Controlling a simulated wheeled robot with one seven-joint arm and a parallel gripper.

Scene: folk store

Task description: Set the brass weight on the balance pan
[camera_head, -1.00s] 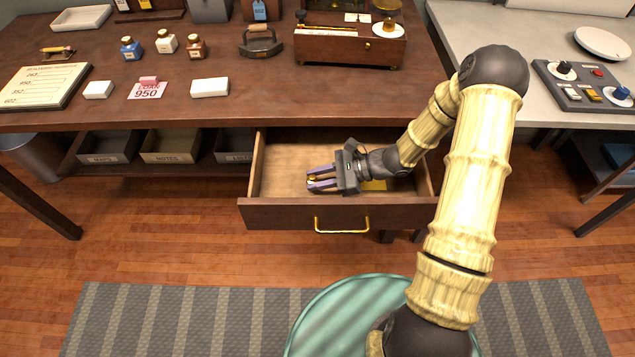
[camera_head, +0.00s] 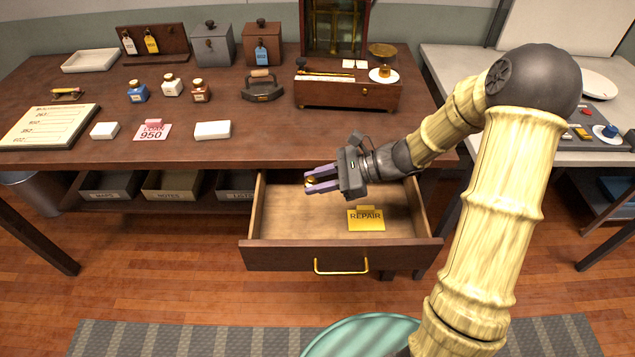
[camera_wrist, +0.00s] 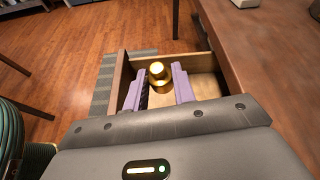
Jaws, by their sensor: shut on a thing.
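The brass weight (camera_head: 313,181) is a small knobbed brass piece between the purple fingers of my gripper (camera_head: 318,180), which is shut on it. The fingers hide part of it in the head view. In the wrist view the brass weight (camera_wrist: 157,76) shows between the fingertips, above the open drawer. The balance stands at the back right of the desk, on a wooden box (camera_head: 345,94). A brass pan (camera_head: 382,50) is at its upper right, and a white round dish (camera_head: 375,77) with a small brass piece sits below that. My gripper is in front of and below them.
The drawer (camera_head: 290,257) is open under the desk and holds a yellow REPAIR card (camera_head: 366,220). The desk edge (camera_head: 200,160) lies just behind my gripper. An iron (camera_head: 262,90), a white block (camera_head: 212,130) and small bottles (camera_head: 200,92) stand on the desktop. Its right front is clear.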

